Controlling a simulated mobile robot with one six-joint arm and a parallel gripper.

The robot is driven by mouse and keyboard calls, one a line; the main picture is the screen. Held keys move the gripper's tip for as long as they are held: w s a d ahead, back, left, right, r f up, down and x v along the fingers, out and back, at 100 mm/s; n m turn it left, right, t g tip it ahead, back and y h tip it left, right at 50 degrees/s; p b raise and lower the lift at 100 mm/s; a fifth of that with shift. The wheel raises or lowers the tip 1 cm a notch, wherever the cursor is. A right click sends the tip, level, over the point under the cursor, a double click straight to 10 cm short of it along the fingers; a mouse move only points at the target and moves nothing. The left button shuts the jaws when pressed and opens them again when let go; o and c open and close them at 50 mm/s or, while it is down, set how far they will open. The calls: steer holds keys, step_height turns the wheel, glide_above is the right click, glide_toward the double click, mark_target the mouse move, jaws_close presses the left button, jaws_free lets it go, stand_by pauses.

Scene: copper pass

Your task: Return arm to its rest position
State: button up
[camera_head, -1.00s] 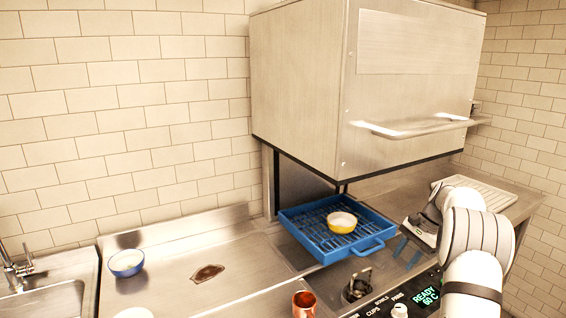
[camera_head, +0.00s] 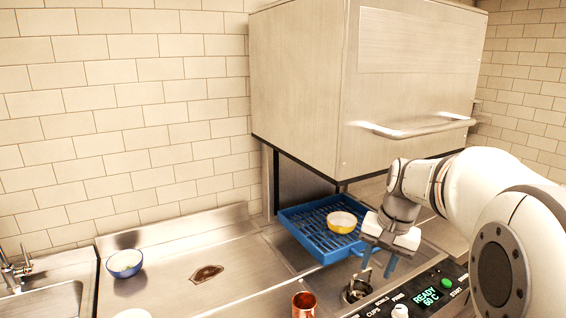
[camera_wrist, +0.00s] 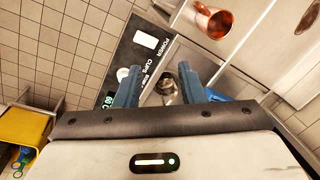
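My gripper (camera_head: 377,266) hangs in front of the blue rack, above the metal counter edge and just behind the control panel. Its two blue fingers stand apart with nothing between them. In the wrist view the open fingers (camera_wrist: 170,88) point towards the counter, with a small metal fitting visible beyond the gap. My white arm reaches in from the right side of the head view.
A yellow bowl (camera_head: 342,222) sits in the blue rack (camera_head: 312,238) under the raised steel hood (camera_head: 300,100). A copper mug (camera_head: 304,303) stands at the counter front, left of the control panel (camera_head: 425,297). A blue bowl (camera_head: 125,264) stands at left.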

steer(key=s+a+f+n+t, duration=0.1)
steer(key=s+a+n, duration=0.1)
steer(key=s, duration=0.7)
steer(key=s+a+f+n+t+h, duration=0.1)
steer(key=s+a+f+n, duration=0.1)
steer(key=s, duration=0.7)
steer(key=shift+s+a+f+n, duration=0.25)
steer(key=shift+s+a+n, duration=0.1)
steer(key=shift+a+n, duration=0.3)
steer(key=shift+w+d, duration=0.1)
steer(key=shift+c, duration=0.3)
